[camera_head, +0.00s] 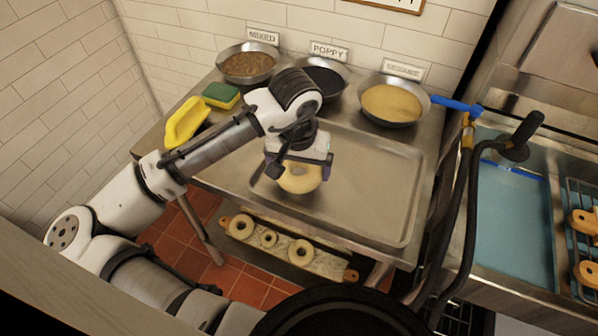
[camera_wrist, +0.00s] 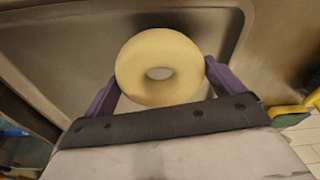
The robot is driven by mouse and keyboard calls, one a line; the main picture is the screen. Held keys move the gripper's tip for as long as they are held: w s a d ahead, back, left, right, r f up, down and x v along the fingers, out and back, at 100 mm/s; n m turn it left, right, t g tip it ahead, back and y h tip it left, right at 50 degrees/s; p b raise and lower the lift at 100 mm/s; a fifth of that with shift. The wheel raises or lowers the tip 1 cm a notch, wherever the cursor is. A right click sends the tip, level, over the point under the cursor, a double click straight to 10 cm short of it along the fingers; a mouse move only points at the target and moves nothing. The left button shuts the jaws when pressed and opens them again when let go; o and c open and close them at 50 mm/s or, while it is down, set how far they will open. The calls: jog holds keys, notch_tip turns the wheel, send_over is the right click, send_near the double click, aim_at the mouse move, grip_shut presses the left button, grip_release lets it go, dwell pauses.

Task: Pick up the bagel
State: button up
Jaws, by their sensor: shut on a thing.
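A pale, uncooked-looking bagel (camera_head: 299,180) is at my gripper (camera_head: 299,168), over the left part of the metal tray (camera_head: 385,190) on the steel table. In the wrist view the bagel (camera_wrist: 160,66) sits between the two purple fingers of my gripper (camera_wrist: 158,82), one on each side, and its hole faces the camera. My gripper is shut on the bagel. The bagel appears above the tray, but I cannot tell how high. The gripper hides its upper part in the head view.
Bowls of mixed (camera_head: 248,66), poppy (camera_head: 322,82) and pale seeds (camera_head: 391,103) line the back. A green-yellow sponge (camera_head: 221,95) and a yellow object (camera_head: 186,122) lie left. More bagels rest on a board (camera_head: 322,262) below. A blue-water basin (camera_head: 515,225) stands right.

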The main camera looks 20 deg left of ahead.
notch_tip(320, 180, up, 18)
jog(key=b, duration=0.1)
jog(key=shift+f, duration=0.25)
